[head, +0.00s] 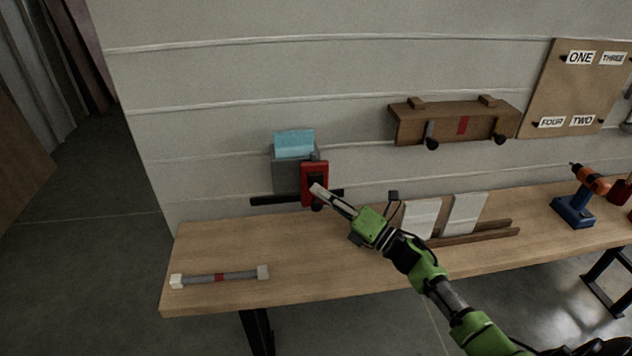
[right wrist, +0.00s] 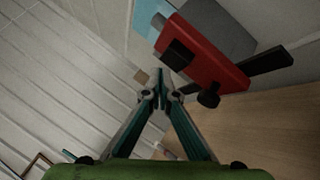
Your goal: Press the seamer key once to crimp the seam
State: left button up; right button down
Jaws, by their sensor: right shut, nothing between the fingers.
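The seamer is a grey block (head: 284,179) with a light blue piece (head: 294,143) on top and a red front plate (head: 321,170), at the back of the bench against the wall. A dark key (right wrist: 180,53) sits on the red plate (right wrist: 204,50) in the right wrist view. My right gripper (head: 317,189) is shut and empty, its tips at the red plate in the head view. In the right wrist view its tips (right wrist: 159,75) are just beside the plate's lower left edge; I cannot tell if they touch. My left gripper is not in view.
A grey rod with white ends (head: 220,277) lies at the bench's front left. White panels in a wooden rack (head: 470,237) and an orange drill (head: 588,180) stand to the right. A wooden shelf (head: 455,122) hangs on the wall above. The left bench top (head: 215,245) is mostly clear.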

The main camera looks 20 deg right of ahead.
jog(key=shift+w+d+b, duration=0.15)
jog(key=shift+w+b, duration=0.25)
jog(key=shift+w, duration=0.05)
jog(key=shift+w+d+b, duration=0.2)
jog(key=shift+w+b, duration=0.3)
jog(key=shift+w, duration=0.1)
dwell(0.8)
jog(key=shift+s+r, duration=0.1)
jog(key=shift+s+a+p, duration=0.3)
jog(key=shift+s+p, duration=0.1)
jog(key=shift+s, duration=0.55)
jog(key=s+p, duration=0.1)
jog(key=s, duration=0.1)
jog(key=s+a, duration=0.1)
jog(key=s, duration=0.1)
jog(key=shift+s+a+p, duration=0.2)
jog(key=shift+s+p, duration=0.2)
